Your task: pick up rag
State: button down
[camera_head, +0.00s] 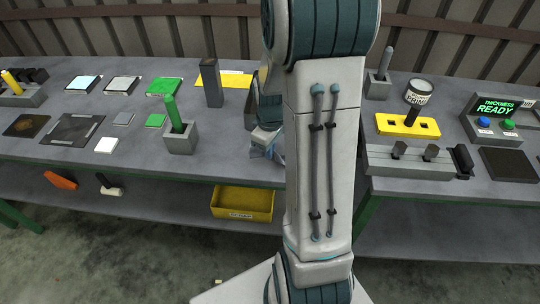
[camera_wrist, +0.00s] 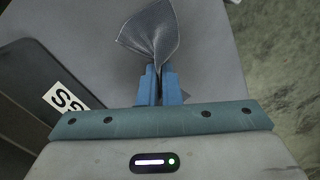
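The rag (camera_wrist: 150,35) is a thin grey cloth, bunched at its lower end and fanned out above it in the wrist view. My gripper (camera_wrist: 159,70) has its two blue fingers close together on the bunched end. In the head view my gripper (camera_head: 267,140) is at the bench's front edge, left of my arm, partly hidden by the arm. The rag is hard to make out there, and I cannot tell whether it touches the bench top.
A dark container with a white label (camera_wrist: 64,100) stands left of my gripper in the wrist view. A grey block with a green handle (camera_head: 180,138) stands to the left on the bench. A yellow bin (camera_head: 242,203) sits on the lower shelf. The floor (camera_wrist: 285,60) lies beyond the bench edge.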

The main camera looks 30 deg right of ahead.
notch_tip(320, 180, up, 12)
jog(key=p, duration=0.9)
jog(key=shift+w+a, duration=0.1)
